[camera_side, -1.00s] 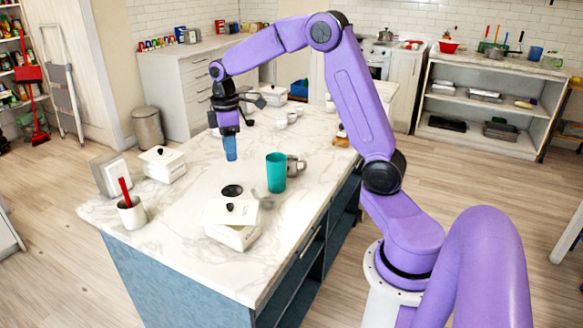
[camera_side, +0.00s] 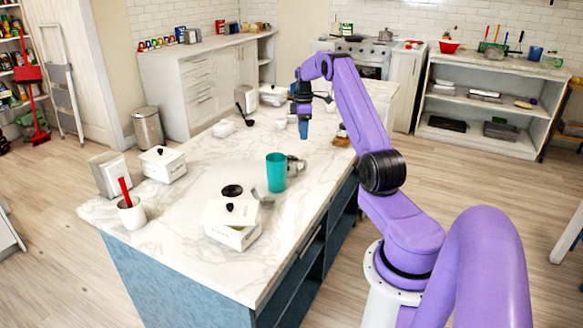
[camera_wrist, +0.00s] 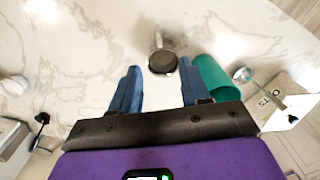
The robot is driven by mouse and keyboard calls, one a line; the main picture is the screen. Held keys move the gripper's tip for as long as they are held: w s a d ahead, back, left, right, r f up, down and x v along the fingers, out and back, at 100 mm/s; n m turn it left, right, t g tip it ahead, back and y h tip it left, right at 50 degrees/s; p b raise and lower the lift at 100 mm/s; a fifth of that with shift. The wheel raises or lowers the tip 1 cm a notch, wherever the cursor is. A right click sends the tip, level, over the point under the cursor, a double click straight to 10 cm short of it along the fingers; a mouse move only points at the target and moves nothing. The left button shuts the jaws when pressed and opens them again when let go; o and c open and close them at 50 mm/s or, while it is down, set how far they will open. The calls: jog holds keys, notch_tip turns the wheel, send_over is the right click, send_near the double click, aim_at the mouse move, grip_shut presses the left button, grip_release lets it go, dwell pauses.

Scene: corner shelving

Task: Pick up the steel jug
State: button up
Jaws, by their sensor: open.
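The steel jug (camera_side: 292,168) stands on the marble counter, partly hidden behind a teal cup (camera_side: 276,172) in the side view. In the wrist view the jug (camera_wrist: 163,61) is seen from above, with a dark round mouth, just beyond the gap between my fingertips. The teal cup (camera_wrist: 211,76) is close on its right there. My gripper (camera_side: 303,134) points down above the counter, behind the jug in the side view. Its blue fingers are apart and empty in the wrist view (camera_wrist: 158,86).
A white lidded box (camera_side: 232,232) and a metal spoon-like utensil (camera_side: 264,199) lie in front of the cup. A white cup with a red handle (camera_side: 131,215) and another lidded box (camera_side: 163,164) stand at left. The counter's middle is clear.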

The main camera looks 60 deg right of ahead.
send_over(301, 173)
jog(key=f, duration=0.9)
jog(key=shift+s+a+f, duration=0.1)
jog(key=shift+s+f, duration=0.15)
jog(key=shift+f, duration=0.15)
jog(key=shift+w+f, duration=0.2)
jog(key=shift+f, duration=2.6)
grip_shut()
